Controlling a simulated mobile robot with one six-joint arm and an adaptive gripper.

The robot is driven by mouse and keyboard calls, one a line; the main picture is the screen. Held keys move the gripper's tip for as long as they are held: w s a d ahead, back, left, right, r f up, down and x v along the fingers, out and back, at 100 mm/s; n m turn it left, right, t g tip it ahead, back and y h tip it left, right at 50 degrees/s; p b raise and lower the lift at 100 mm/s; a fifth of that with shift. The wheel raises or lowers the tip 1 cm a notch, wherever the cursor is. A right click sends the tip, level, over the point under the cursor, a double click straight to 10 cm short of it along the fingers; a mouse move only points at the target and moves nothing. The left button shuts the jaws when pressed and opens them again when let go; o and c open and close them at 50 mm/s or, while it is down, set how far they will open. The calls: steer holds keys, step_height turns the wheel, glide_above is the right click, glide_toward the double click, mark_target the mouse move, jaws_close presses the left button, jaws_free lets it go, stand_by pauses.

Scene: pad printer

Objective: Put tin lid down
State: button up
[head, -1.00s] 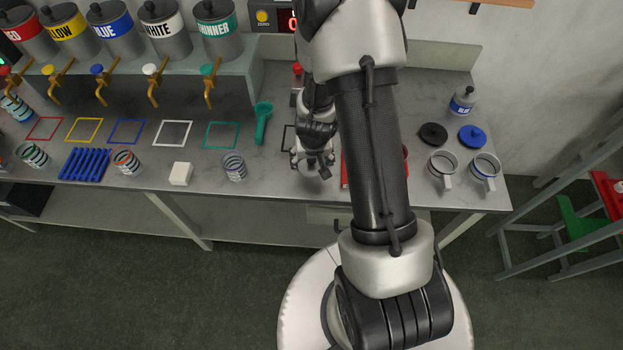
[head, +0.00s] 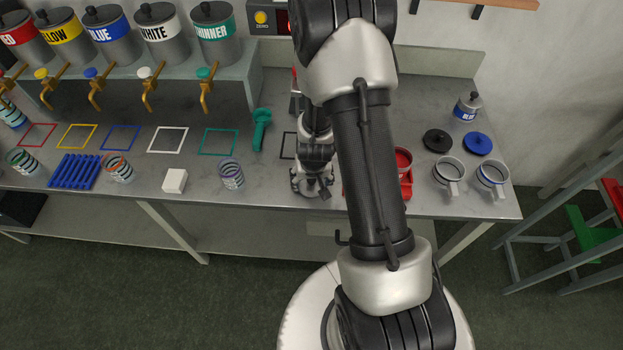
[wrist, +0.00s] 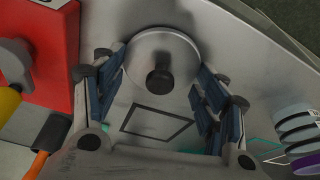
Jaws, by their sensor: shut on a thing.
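The tin lid (wrist: 140,47) is a round grey metal disc with a black knob (wrist: 160,77). In the wrist view my gripper (wrist: 163,70) is shut on it, with blue-padded fingers on both sides of the disc. In the head view my gripper (head: 312,183) is low over the front part of the bench, and the lid cannot be made out there. I cannot tell whether the lid touches the bench. A black square outline (wrist: 121,130) on the bench shows beside the lid in the wrist view, partly visible in the head view (head: 284,147).
Two mugs (head: 447,172), a black lid (head: 437,139) and a blue lid (head: 477,142) stand right. A striped cup (head: 232,176), white block (head: 175,181) and teal scoop (head: 261,130) are left. The bench's front edge is close.

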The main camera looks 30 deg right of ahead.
steer(key=o, duration=0.9)
steer(key=shift+c, duration=0.2)
steer(key=p+v, duration=0.7)
steer(key=v, duration=0.5)
step_height(320, 180, up, 9)
steer(key=n, duration=0.1)
glide_above(313, 193)
steer(key=w+a, duration=0.1)
steer(key=a, duration=0.3)
steer(key=s+a+r+n+t+y, duration=0.1)
steer(key=s+a+r, duration=0.15)
steer(key=r, duration=0.35)
steer(key=s+a+r+n+y, duration=0.1)
steer(key=s+a+r, duration=0.15)
steer(key=r, duration=0.25)
steer(key=s+a+r+n, duration=0.1)
steer(key=s+a+r, duration=0.1)
steer(key=s+r, duration=0.8)
steer(key=s, duration=0.3)
steer(key=shift+a+r+n+t+h, duration=0.2)
steer(key=shift+n+t+h, duration=0.1)
steer(key=shift+h, duration=0.1)
